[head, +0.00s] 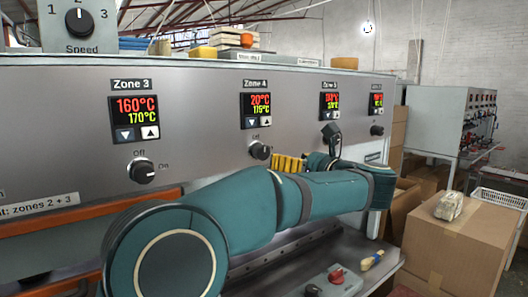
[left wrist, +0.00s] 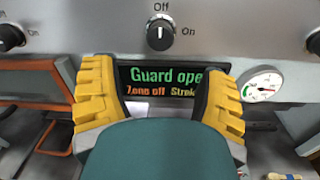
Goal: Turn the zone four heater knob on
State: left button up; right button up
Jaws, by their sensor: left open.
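The zone four knob (head: 259,151) is a black dial on the grey panel, under the Zone 4 display (head: 256,110), which reads 20°C over 175°C. My left gripper (head: 289,163), with yellow fingers, is just right of and below this knob in the head view. In the left wrist view my left gripper (left wrist: 160,95) is open and empty, its fingers spread below a black knob (left wrist: 160,36). That knob's white mark points up at Off, with On to its right. Its zone label is out of view, and no finger touches it. My right gripper is not in view.
The zone 3 knob (head: 143,171) is to the left, and another knob (head: 377,130) is at the panel's far right. Below the centred knob is a message screen (left wrist: 165,82) with green text, beside a round gauge (left wrist: 262,86). Cardboard boxes (head: 455,240) stand at right.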

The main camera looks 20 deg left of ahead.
aim_at(265, 153)
pick_arm(q)
jog(key=p+x, duration=0.1)
jog(key=x, duration=0.9)
jog(key=shift+w+a+f, duration=0.1)
jog(key=shift+w+a, duration=0.2)
jog(key=c, duration=1.2)
